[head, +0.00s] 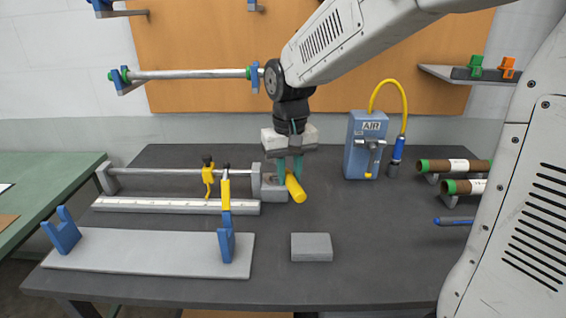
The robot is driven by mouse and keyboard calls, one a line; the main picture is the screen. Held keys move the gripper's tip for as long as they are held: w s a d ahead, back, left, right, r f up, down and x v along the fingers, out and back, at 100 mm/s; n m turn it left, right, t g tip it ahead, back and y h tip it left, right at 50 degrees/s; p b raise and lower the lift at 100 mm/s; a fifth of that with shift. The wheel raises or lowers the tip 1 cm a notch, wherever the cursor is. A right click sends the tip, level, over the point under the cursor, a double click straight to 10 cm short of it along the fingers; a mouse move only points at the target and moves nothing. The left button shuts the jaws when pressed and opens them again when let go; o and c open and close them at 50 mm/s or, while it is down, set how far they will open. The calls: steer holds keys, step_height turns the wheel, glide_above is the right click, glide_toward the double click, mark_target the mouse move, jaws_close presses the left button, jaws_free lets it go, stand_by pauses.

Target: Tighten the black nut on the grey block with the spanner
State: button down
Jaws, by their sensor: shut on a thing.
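My gripper (290,172) has teal fingertips and points down near the middle of the dark bench. It is shut on the thick yellow handle (296,190), which appears to be the spanner's. The handle slants down toward the front right. The grey block (272,193) at the right end of the shaft stand is just left of the handle. The spanner's head and the black nut cannot be made out; my fingers cover part of that spot. I cannot tell whether the spanner touches the nut.
A silver shaft (165,171) and a white-topped rail (165,205) extend left from the block. Yellow clamps (208,178) stand there. A loose grey block (312,247) lies in front. A blue AIR unit (365,145) stands behind right. Brown rolls (455,166) lie far right.

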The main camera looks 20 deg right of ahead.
steer(key=shift+w+f, duration=0.1)
steer(key=shift+f, duration=0.05)
steer(key=shift+d+f, duration=0.1)
steer(key=shift+f, duration=3.05)
steer(key=shift+w+a+m, duration=0.15)
steer(key=shift+a+m, duration=0.6)
steer(key=shift+a, duration=0.05)
steer(key=shift+w+a+m, duration=0.1)
steer(key=shift+a+m, duration=0.65)
steer(key=shift+a, duration=0.05)
steer(key=shift+w+a+r+m, duration=0.1)
steer(key=shift+w+a+m, duration=0.3)
steer(key=shift+a+m, duration=0.4)
steer(key=shift+w+a+m, duration=0.4)
steer(key=shift+a+m, duration=0.2)
steer(key=shift+m, duration=0.3)
steer(key=shift+d, duration=0.1)
steer(key=shift+s+d+n, duration=0.35)
steer(key=shift+d+n, duration=0.1)
steer(key=shift+n, duration=0.25)
